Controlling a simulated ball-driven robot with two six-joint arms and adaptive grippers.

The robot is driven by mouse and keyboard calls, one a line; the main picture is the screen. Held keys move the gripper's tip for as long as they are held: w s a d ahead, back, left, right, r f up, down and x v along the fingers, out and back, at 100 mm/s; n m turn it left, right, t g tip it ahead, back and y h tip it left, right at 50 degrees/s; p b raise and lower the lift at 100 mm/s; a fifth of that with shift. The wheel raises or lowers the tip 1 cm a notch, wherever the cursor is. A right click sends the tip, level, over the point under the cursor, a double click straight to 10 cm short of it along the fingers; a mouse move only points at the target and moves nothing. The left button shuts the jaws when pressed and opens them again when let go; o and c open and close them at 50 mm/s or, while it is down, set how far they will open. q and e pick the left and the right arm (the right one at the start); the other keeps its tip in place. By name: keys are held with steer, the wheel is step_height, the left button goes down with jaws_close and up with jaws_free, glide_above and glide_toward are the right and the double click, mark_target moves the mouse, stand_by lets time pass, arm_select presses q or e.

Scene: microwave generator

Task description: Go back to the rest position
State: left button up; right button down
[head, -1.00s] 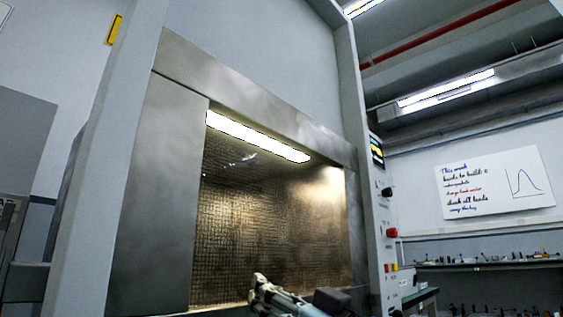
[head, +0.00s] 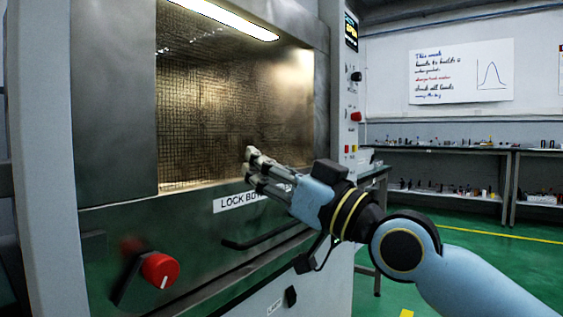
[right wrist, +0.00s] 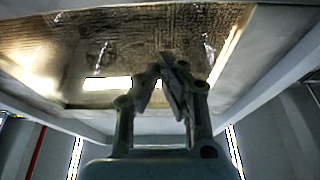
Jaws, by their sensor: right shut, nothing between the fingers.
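My right gripper (head: 252,168) is in front of the lit mesh window of the generator (head: 225,110) in the head view, its arm reaching in from the lower right. Its fingers are shut with nothing between them. In the right wrist view the fingers (right wrist: 165,70) come together at their tips, with the window and its light strip behind them. The gripper appears free of the cabinet, though its exact distance from the front is hard to tell. My left gripper is out of view.
A red knob (head: 160,269) sits on the panel at lower left. A dark handle (head: 265,237) lies below the label (head: 240,200). A red button (head: 356,117) is on the right column. Workbenches (head: 450,150) stand at the back right, with open green floor (head: 450,245) before them.

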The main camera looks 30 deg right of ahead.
steer(key=shift+p+v, duration=0.8)
steer(key=shift+v, duration=1.15)
steer(key=w+d+f+m+g+h+p, duration=0.15)
steer(key=d+f+h, duration=0.25)
steer(key=f, duration=0.8)
steer(key=d+f+m+g+h+p, duration=0.3)
steer(key=d+f, duration=0.1)
steer(key=f, duration=0.8)
steer(key=s+d+f+g+h+p, duration=0.15)
steer(key=s+f, duration=0.35)
steer(key=f, duration=0.5)
steer(key=s+f+g, duration=0.3)
steer(key=s+f, duration=0.1)
steer(key=f, duration=0.5)
steer(key=s+a+f+g, duration=0.2)
steer(key=s+f+g, duration=0.3)
steer(key=s+f, duration=1)
steer(key=s+f+g, duration=0.3)
steer(key=s, duration=0.9)
steer(key=s+a+f+g+p, duration=0.1)
steer(key=s+f+g, duration=0.1)
steer(key=s, duration=1)
steer(key=shift+a+f+g+h, duration=0.25)
steer(key=shift+f+g+h, duration=0.15)
steer(key=shift+f, duration=0.15)
